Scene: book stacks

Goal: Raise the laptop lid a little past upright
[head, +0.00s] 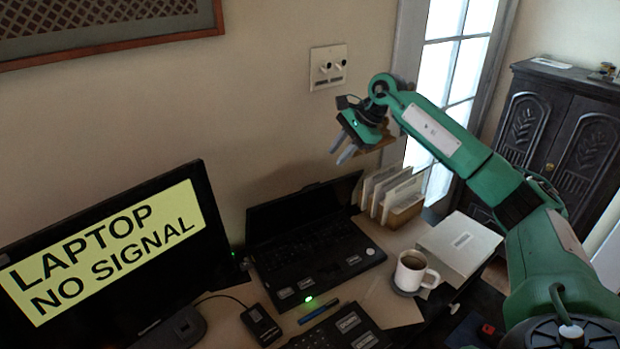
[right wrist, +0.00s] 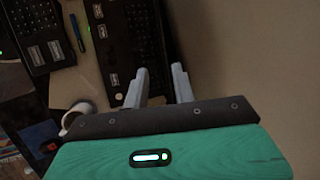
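The black laptop (head: 318,262) stands on the desk with its lid (head: 303,208) raised and its dark screen facing the keyboard. The lid looks roughly upright; I cannot tell its exact angle. My right gripper (head: 346,154) is in the air above and behind the lid's right end, touching nothing. Its two pale fingers are apart and empty, as the right wrist view (right wrist: 160,84) also shows. In that view the laptop keyboard (right wrist: 132,38) lies beyond the fingers. My left gripper is in neither view.
A monitor (head: 105,255) reading "LAPTOP NO SIGNAL" stands left of the laptop. A filled mug (head: 412,268), a white box (head: 460,244) and upright files (head: 390,195) stand to its right. A blue pen (head: 319,312) and another keyboard (head: 345,331) lie in front. The wall is close behind.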

